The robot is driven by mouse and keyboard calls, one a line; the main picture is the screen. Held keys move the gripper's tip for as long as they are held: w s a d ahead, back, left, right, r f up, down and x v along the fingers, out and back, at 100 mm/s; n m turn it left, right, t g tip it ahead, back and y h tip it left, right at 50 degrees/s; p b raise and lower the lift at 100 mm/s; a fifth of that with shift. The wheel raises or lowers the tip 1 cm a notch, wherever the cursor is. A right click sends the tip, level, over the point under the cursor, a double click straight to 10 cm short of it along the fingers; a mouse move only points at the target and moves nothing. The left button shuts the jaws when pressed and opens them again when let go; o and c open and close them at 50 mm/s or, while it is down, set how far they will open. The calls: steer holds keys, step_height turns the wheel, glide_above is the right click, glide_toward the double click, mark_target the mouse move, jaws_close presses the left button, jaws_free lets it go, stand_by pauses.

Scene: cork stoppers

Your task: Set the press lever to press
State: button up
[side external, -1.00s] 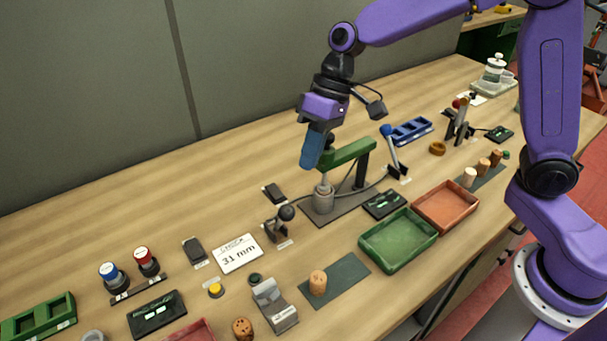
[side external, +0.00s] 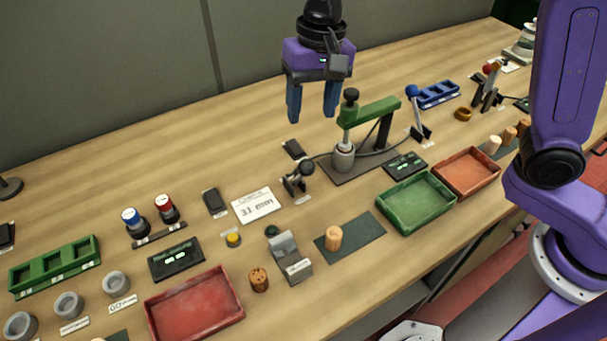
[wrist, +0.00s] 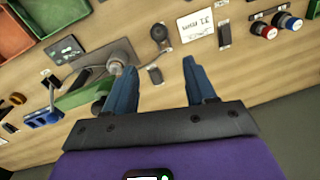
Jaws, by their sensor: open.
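The green press (side external: 372,112) stands on a dark base plate at the back middle. Its black-topped plunger is above a grey cup (side external: 344,156). A lever with a blue knob (side external: 412,91) stands to the right of the press on a small dark base, tilted. A second lever, with a black knob (side external: 307,167), is left of the press. My gripper (side external: 313,118) is open and empty in the air, left of the plunger. In the wrist view the press arm (wrist: 78,97) lies left of my fingers, partly hidden by them.
A green tray (side external: 447,207) and an orange tray (side external: 497,176) lie in front of the press. A small black display (side external: 405,164) sits beside it. A blue rack (side external: 438,94) and a red-knobbed lever (side external: 489,68) are further right. The table behind the card is clear.

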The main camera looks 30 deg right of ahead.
steer(key=f, duration=0.5)
steer(key=a+f, duration=0.1)
steer(key=f, duration=1.1)
steer(key=shift+w+a+f, duration=0.1)
steer(key=shift+a+f, duration=0.05)
steer(key=shift+a, duration=0.1)
jaws_close()
steer(key=shift+s+f+t, duration=0.3)
steer(key=shift+s+t, duration=0.1)
steer(key=shift+t, duration=0.4)
steer(key=shift+s, duration=0.1)
jaws_free()
step_height(320, 180, up, 17)
steer(key=s+d, duration=0.1)
steer(key=s, duration=0.2)
steer(key=shift+d, duration=0.25)
